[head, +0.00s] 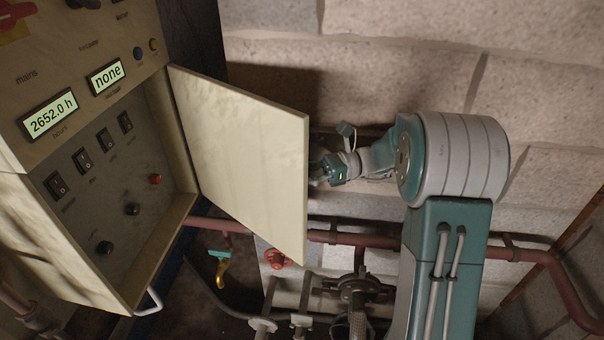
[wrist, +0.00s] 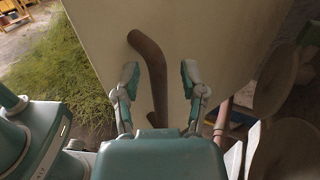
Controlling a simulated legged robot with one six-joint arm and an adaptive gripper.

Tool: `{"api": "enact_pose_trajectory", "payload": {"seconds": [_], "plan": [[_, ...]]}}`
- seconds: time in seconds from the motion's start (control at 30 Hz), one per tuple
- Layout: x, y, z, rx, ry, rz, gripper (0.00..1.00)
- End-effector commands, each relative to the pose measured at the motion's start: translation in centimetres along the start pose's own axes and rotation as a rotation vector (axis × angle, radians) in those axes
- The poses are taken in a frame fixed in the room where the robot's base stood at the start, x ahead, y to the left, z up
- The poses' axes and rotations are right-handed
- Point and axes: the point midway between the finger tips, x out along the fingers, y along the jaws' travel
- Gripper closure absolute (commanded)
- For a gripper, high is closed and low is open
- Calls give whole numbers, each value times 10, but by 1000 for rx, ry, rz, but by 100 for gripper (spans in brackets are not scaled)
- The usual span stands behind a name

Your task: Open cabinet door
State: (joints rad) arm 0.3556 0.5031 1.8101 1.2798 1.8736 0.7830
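The cream cabinet door (head: 240,150) stands wide open, swung out to the right of the cabinet (head: 137,180). The recessed panel behind it, with its switches and knobs, is exposed. My gripper (head: 318,174) is at the door's outer side, just past its right edge, with the tips partly hidden by the door. In the wrist view, the door's outer face (wrist: 222,40) fills the middle. A brown curved handle (wrist: 150,60) on it runs between the two spread fingers of my gripper (wrist: 159,80). The fingers are apart, with visible gaps to the handle.
A reddish pipe (head: 380,240) runs along the block wall (head: 400,65) below my arm. A red valve knob (head: 276,259) and a dark valve (head: 358,290) are below the door. Lit displays (head: 48,113) sit on the cabinet front. Grass (wrist: 55,75) shows left in the wrist view.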

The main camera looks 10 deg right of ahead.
Motion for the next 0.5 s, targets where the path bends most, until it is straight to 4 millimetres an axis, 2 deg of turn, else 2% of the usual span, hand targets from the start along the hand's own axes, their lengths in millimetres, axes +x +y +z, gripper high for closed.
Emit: {"api": "enact_pose_trajectory", "payload": {"seconds": [0.17,0.27,0.5], "plan": [[0,0,2,-1,0,0,46],[0,0,13,-4,2,0,46],[1,2,65,-15,-1,2,46]]}}
